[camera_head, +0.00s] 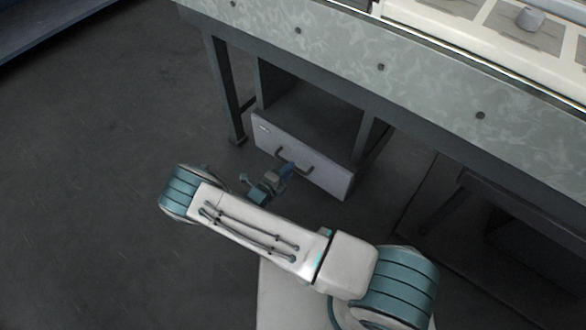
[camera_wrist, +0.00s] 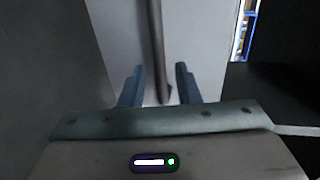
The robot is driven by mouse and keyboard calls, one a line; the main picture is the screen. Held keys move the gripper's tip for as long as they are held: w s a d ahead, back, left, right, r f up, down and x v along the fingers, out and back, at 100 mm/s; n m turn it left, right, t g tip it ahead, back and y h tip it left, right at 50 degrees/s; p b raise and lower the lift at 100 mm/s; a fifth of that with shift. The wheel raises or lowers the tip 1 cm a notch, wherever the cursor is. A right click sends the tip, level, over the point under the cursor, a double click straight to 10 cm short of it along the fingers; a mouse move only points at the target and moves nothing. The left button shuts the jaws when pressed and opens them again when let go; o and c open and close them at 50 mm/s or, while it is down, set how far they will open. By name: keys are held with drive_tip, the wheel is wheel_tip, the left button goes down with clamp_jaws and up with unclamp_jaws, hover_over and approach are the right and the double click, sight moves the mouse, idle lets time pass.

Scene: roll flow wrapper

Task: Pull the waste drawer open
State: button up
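The waste drawer (camera_head: 325,177) is a pale grey front panel low in the dark frame under the table. Its dark bar handle (camera_head: 308,172) is on the middle of the panel. I cannot tell whether the drawer is fully closed. My gripper (camera_head: 286,169) is at the handle, partly hidden by its own wrist in the head view. In the wrist view, the two blue fingers (camera_wrist: 160,72) are apart. The handle bar (camera_wrist: 156,40) runs between them, with a gap visible on each side. The pale drawer front (camera_wrist: 205,45) is just beyond the fingertips.
A long marbled table apron (camera_head: 340,52) overhangs the drawer. A table leg (camera_head: 226,90) stands left of it, and dark framework (camera_head: 366,135) is at its right. The floor (camera_head: 100,150) in front and to the left is clear.

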drive_tip(key=shift+b+x, duration=0.35)
drive_tip(key=shift+x, duration=1.35)
clamp_jaws()
